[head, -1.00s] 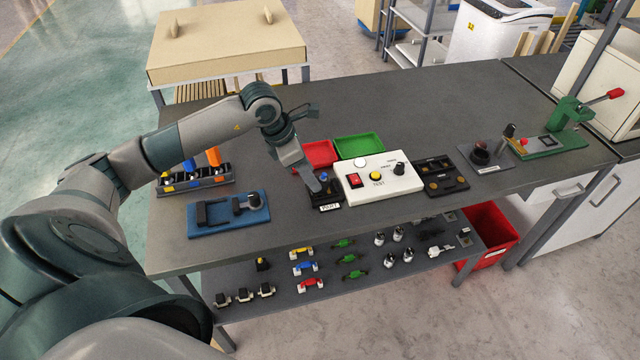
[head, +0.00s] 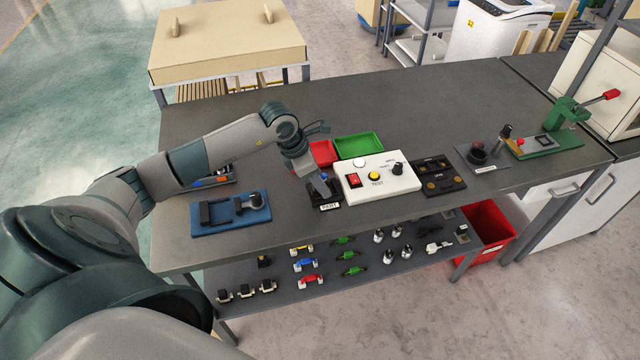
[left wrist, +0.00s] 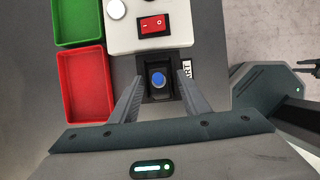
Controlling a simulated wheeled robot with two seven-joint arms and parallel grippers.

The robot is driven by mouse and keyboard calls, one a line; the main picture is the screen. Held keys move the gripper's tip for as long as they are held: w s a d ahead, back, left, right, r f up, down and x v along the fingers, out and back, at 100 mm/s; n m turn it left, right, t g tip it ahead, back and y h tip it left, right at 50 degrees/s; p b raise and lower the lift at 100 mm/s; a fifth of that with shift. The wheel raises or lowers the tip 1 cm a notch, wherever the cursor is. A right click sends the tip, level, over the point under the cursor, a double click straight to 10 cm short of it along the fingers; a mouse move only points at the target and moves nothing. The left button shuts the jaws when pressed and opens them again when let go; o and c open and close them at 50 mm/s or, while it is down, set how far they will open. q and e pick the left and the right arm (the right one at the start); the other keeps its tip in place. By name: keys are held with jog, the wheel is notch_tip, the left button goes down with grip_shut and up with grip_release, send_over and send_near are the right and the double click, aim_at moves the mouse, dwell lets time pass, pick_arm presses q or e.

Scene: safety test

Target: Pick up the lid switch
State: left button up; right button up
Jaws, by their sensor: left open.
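A small dark part with a round blue top sits in a black holder (left wrist: 150,94) marked "PART"; I take this part to be the lid switch (left wrist: 158,80). In the head view the holder (head: 326,204) is at the front middle of the bench, and the blue top (head: 324,177) shows beside my gripper. My left gripper (head: 316,186) is open above the holder. In the left wrist view its fingers (left wrist: 158,84) stand on either side of the blue top, apart from it as far as I can see.
A white test box (head: 382,182) stands right beside the holder. Red (head: 322,152) and green (head: 358,146) trays lie behind. A blue fixture (head: 229,214) is to the left, a black tray (head: 439,176) to the right. The lower shelf holds several small parts. The bench's back is clear.

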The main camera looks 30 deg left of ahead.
pick_arm(q)
jog(key=shift+c, duration=0.3)
grip_shut()
jog(key=shift+r, duration=0.15)
pick_arm(e)
jog(key=shift+f, duration=0.15)
